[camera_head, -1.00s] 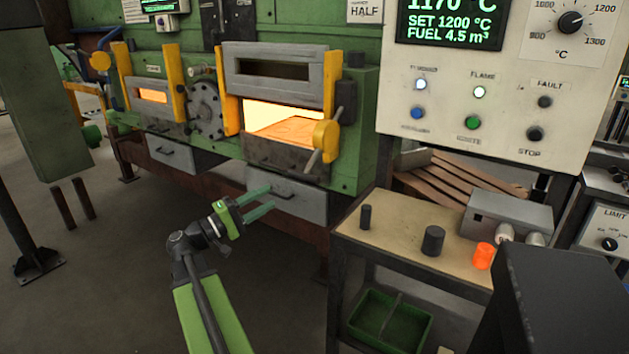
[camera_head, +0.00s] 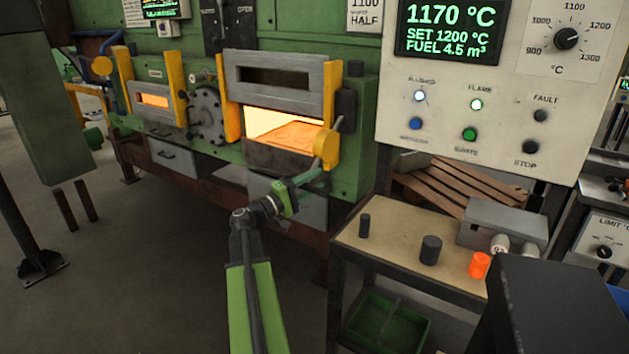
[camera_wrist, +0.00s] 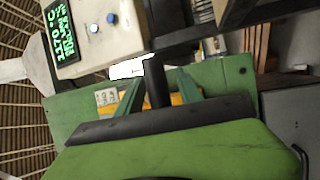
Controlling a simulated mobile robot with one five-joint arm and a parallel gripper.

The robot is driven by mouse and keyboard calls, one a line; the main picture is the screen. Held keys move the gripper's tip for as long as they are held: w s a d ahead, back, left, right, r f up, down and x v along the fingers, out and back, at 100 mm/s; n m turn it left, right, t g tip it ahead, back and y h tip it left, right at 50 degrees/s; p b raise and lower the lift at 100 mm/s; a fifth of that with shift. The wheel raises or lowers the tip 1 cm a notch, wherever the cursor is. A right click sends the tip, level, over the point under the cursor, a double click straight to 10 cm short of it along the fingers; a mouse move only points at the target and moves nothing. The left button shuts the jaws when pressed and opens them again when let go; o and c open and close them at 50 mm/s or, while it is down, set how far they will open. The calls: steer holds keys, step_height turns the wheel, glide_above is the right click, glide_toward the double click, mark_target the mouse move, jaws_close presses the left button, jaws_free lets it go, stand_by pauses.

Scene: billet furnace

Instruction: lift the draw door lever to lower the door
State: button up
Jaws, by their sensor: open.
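The draw door (camera_head: 275,75), a grey slotted panel between yellow posts, stands raised above the opening. My gripper (camera_head: 314,180) is open, just below the hub in the head view. In the wrist view, a dark upright bar shows between my two green fingers (camera_wrist: 158,92), with yellow behind them. I cannot tell whether the fingers touch the lever.
A bench (camera_head: 385,235) with dark cylinders and a glowing orange billet (camera_head: 479,265) stands at the right. The control panel (camera_head: 480,90) hangs above it. A second, smaller furnace opening (camera_head: 153,100) is at the left.

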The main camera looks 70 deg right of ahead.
steer(key=shift+a, duration=0.1)
jaws_close()
stand_by(1.2)
steer(key=shift+r, duration=0.1)
